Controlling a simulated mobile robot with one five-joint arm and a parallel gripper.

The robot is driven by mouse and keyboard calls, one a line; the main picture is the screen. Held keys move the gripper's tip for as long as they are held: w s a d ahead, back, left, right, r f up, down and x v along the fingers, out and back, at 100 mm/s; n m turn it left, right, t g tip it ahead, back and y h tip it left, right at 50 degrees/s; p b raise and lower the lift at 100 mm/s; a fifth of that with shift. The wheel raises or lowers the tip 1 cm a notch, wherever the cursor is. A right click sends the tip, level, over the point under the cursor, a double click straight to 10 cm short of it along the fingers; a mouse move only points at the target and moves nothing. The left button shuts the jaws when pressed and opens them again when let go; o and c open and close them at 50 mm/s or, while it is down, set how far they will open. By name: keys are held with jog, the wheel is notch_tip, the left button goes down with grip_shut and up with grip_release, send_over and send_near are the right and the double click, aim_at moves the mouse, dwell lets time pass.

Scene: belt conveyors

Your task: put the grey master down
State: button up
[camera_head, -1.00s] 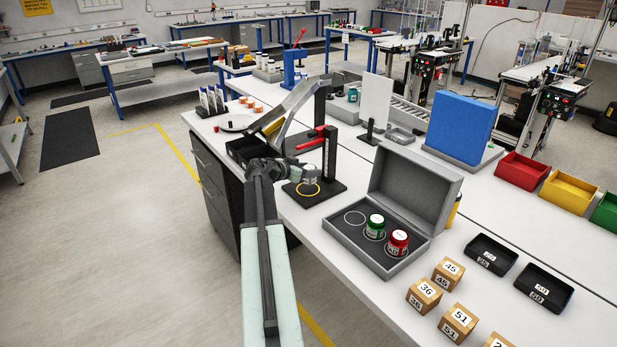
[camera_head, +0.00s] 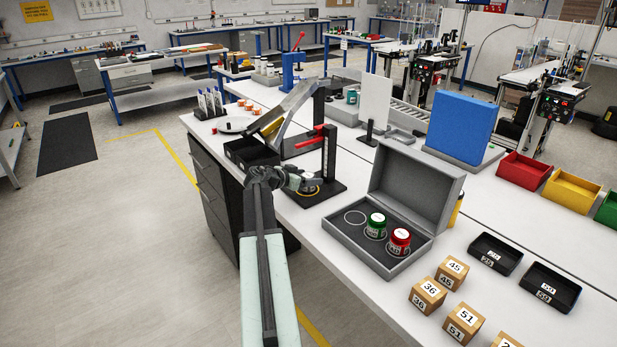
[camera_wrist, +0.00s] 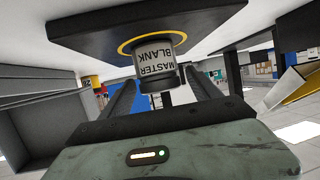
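The grey master (camera_wrist: 155,56), labelled MASTER BLANK, is at the yellow ring (camera_wrist: 186,40) on the black base plate of the stand (camera_wrist: 90,28); the wrist view shows it upside down. In the head view the stand's base (camera_head: 328,194) is on the white bench, and the master is mostly hidden by my gripper (camera_head: 310,182). In the wrist view my gripper's fingers (camera_wrist: 160,84) lie either side of the master, with a gap visible, so it looks open around it.
An open grey case (camera_head: 343,235) holds a green master (camera_head: 376,226) and a red master (camera_head: 399,241), beside an empty ring. A black post with a red lever (camera_head: 310,140) rises behind the stand. Numbered wooden blocks (camera_head: 428,295) and black trays (camera_head: 495,254) stand at the front right.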

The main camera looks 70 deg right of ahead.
jog(key=shift+a+r+p, duration=0.1)
jog(key=shift+r+p, duration=0.2)
jog(key=shift+r, duration=0.05)
jog(key=p+v, duration=0.4)
jog(key=v, duration=0.7)
jog(key=shift+w+a, duration=0.15)
jog(key=shift+a, duration=0.2)
jog(key=w+a+f+n+t+y, duration=0.2)
jog(key=w+a+f+n, duration=0.2)
jog(key=w+a, duration=0.5)
jog(key=w+a+f+n+t+y, duration=0.25)
jog(key=w+a, duration=0.25)
jog(key=a, duration=0.8)
jog(key=w+a+f+n+t+y, duration=0.1)
jog(key=w+a+f+n, duration=0.35)
jog(key=w+a, duration=0.55)
jog(key=s+a+f+n+y, duration=0.1)
jog(key=a+n+y, duration=0.2)
jog(key=a, duration=1.5)
jog(key=s+a+f+n+y, duration=0.1)
jog(key=a+n+y, duration=0.3)
jog(key=a, duration=1.4)
jog(key=f+n, duration=0.1)
jog(key=n, duration=0.3)
jog(key=shift+a+f+n, duration=0.2)
jog(key=shift+f+n, duration=0.1)
jog(key=shift+n, duration=0.1)
